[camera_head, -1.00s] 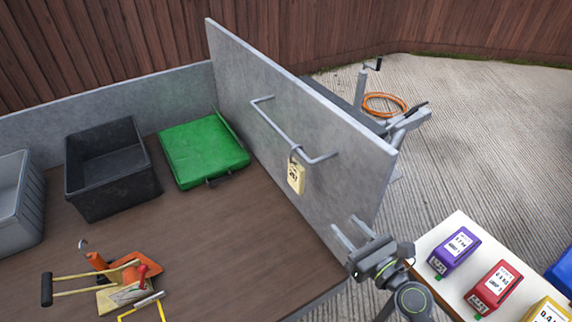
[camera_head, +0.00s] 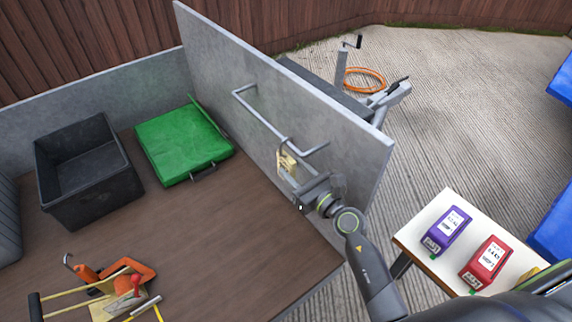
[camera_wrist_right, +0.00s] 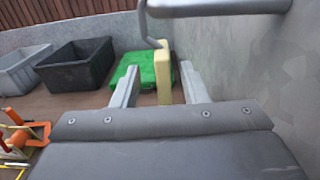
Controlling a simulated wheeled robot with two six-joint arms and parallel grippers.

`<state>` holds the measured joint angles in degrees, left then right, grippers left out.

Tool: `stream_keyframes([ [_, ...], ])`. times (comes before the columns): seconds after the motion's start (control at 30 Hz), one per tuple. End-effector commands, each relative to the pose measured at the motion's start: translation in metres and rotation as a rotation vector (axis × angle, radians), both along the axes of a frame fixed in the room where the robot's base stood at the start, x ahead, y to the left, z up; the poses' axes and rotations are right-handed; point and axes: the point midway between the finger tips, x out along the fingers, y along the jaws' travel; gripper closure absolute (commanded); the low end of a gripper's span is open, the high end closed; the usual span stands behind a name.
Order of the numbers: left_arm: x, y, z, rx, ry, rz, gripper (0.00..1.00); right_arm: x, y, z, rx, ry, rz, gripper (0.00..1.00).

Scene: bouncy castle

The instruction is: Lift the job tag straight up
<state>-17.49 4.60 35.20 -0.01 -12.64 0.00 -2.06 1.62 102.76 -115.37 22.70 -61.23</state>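The yellow job tag (camera_head: 286,161) hangs by a hook from the grey rail (camera_head: 268,122) on the upright panel. In the right wrist view the tag (camera_wrist_right: 164,76) appears edge-on, with the hook and rail above it. My right gripper (camera_head: 289,172) is at the tag, its body partly hiding the tag's lower part in the head view. In the wrist view its two fingers (camera_wrist_right: 160,85) are apart, one on each side of the tag; the tag is nearer the right finger. I cannot tell whether that finger touches it. My left gripper is not in view.
The grey panel (camera_head: 345,150) stands close beside my right gripper. On the brown bed are a black crate (camera_head: 100,200), a green folded item (camera_head: 185,145) and several hand tools (camera_head: 120,290). A white table (camera_head: 412,235) with purple and red boxes stands at right.

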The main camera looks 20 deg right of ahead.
Motion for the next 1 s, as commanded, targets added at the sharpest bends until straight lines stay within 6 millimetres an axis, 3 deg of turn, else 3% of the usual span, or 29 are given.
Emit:
stream_keyframes([
  [0.23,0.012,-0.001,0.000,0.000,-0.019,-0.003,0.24,0.017,0.006,-0.001,0.000,-0.001,0.001,0.60],
  [0.5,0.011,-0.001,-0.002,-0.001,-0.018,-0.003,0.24,0.053,0.016,-0.005,0.001,-0.001,0.001,0.60],
  [0.83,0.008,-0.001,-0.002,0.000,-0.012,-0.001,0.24,0.059,0.018,-0.005,0.001,0.000,0.000,0.60],
  [1.0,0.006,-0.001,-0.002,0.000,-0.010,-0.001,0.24,0.059,0.018,-0.005,0.001,0.000,0.000,0.81],
])
